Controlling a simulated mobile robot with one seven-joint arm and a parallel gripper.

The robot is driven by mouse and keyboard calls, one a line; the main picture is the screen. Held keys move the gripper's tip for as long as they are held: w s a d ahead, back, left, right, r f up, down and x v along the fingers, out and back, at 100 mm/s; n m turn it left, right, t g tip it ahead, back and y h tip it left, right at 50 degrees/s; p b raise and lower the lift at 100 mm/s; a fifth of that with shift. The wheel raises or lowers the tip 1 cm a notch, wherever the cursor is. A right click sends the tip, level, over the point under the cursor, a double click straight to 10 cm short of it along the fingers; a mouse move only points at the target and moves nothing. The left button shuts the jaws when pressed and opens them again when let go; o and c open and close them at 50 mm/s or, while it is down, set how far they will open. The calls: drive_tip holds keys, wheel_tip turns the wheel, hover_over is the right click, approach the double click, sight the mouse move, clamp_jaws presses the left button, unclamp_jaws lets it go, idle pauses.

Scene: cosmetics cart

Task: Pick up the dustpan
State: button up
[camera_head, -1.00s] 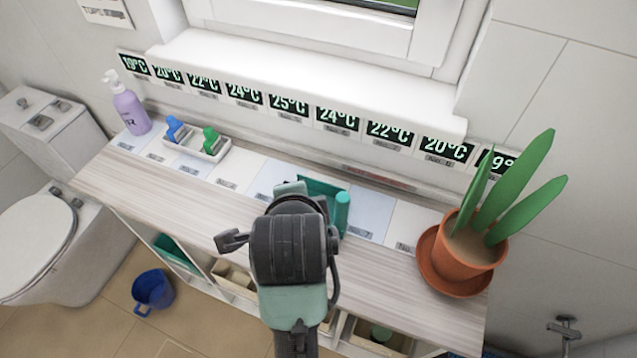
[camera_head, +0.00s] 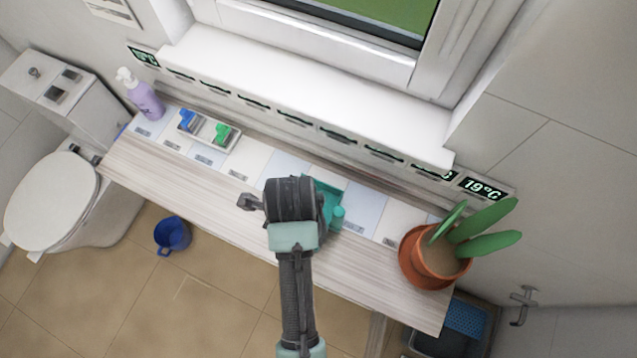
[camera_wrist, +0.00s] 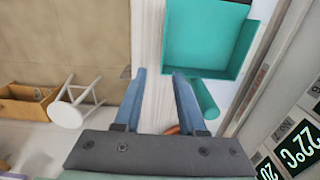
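The dustpan (camera_head: 328,200) is teal and lies on the counter, partly hidden behind my wrist in the head view. In the wrist view, the dustpan (camera_wrist: 205,38) shows its square pan at the top, and its round handle (camera_wrist: 207,97) points down the picture, just right of my right finger. My gripper (camera_wrist: 158,75) is open, with its two blue-grey fingers apart and nothing between them. The handle is not between the fingers.
The wooden counter (camera_head: 190,185) runs below the window. A potted plant (camera_head: 440,262) stands right of the dustpan. A white tray (camera_head: 208,132) with blue and green items and a purple pump bottle (camera_head: 146,100) stand at left. A blue bucket (camera_head: 172,235) is on the floor.

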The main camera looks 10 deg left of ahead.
drive_tip(key=f, duration=0.4)
drive_tip(key=shift+w, duration=0.25)
drive_tip(key=shift+f+p, duration=0.75)
drive_tip(key=shift+f, duration=1.9)
clamp_jaws()
